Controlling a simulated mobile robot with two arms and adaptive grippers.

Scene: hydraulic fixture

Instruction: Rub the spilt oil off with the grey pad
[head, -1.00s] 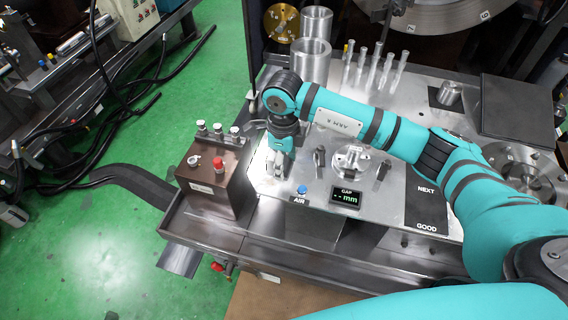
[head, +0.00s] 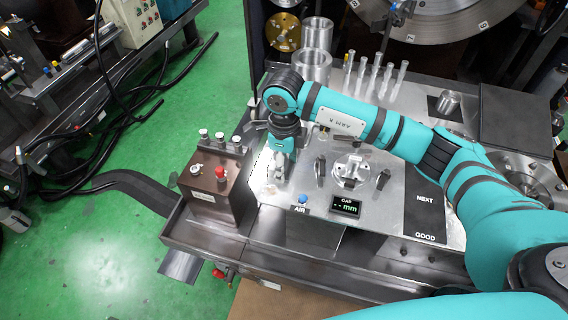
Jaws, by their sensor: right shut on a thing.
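My right gripper (head: 280,170) points down at the left end of the metal fixture plate (head: 325,135), between the brown block and the round clamp. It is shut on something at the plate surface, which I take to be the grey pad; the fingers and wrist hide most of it. A faint tan tint on the plate just left of the fingers (head: 261,168) may be the spilt oil; its edges are not clear. My left gripper is not in view.
A brown block (head: 213,187) with a red knob stands left of the gripper. Metal cylinders (head: 313,66) and upright pins (head: 377,73) stand behind.

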